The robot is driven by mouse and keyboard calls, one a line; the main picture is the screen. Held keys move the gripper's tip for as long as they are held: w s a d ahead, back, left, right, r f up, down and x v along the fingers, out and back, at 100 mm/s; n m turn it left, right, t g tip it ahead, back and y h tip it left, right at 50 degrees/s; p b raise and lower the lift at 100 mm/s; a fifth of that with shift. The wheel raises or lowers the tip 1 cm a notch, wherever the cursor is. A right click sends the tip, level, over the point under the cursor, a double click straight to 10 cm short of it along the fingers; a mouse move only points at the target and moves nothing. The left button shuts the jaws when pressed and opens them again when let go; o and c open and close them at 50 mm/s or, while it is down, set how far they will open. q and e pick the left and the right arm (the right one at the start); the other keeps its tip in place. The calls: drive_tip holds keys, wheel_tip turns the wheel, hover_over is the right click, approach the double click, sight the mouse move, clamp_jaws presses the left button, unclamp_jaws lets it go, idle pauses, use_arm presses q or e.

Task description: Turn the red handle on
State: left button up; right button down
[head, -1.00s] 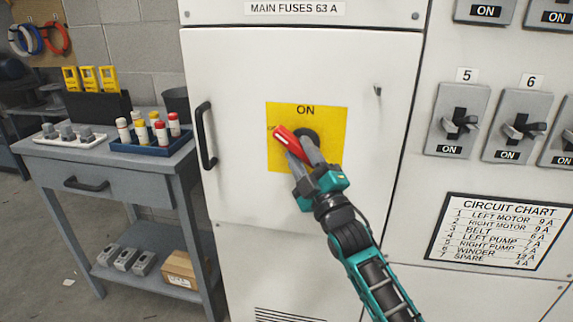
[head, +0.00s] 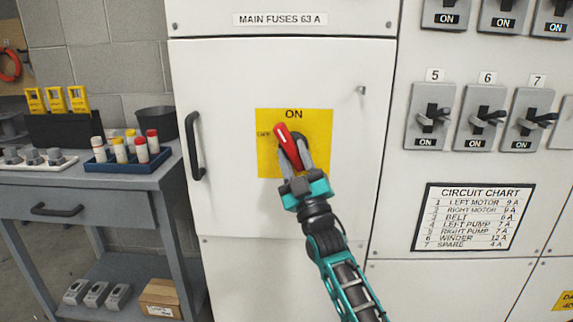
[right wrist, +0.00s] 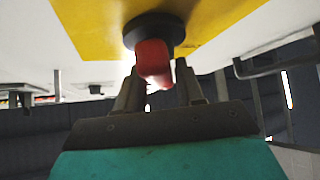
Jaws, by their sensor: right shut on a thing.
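The red handle (head: 287,142) sits on a yellow plate (head: 321,128) on the white cabinet door. The plate reads ON at the top and OFF at the left. The handle's free end points up and slightly left, between the OFF and ON marks and nearer ON. My right gripper (head: 296,160) is shut on the handle, with a finger on either side. In the right wrist view the red handle (right wrist: 153,62) stands out from its black round base (right wrist: 154,30) between the two fingers (right wrist: 158,92). My left gripper is not in view.
A black door pull (head: 195,146) is at the cabinet's left. A grey bench (head: 100,185) with a blue tray (head: 128,163) of capped fuses stands to the left. Grey switches (head: 430,116) and a circuit chart (head: 478,217) are on the right panel.

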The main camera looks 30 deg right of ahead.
drive_tip(key=m+h+b, duration=0.1)
drive_tip(key=m+h, duration=0.3)
drive_tip(key=m, duration=0.1)
drive_tip(key=shift+a+f+h, duration=0.1)
drive_tip(key=shift+h, duration=0.2)
drive_tip(key=m+g+h, duration=0.1)
drive_tip(key=m+h, duration=0.1)
drive_tip(key=m+g+h+b, duration=0.1)
drive_tip(key=m+h, duration=0.1)
drive_tip(key=m, duration=0.1)
drive_tip(key=shift+w+m+h, duration=0.1)
drive_tip(key=shift+m+h, duration=0.2)
drive_tip(key=shift+h, duration=0.1)
drive_tip(key=shift+m+g+h, duration=0.4)
drive_tip(key=shift+m+h, duration=0.6)
drive_tip(key=shift+m, duration=0.1)
drive_tip(key=c, duration=0.9)
unclamp_jaws()
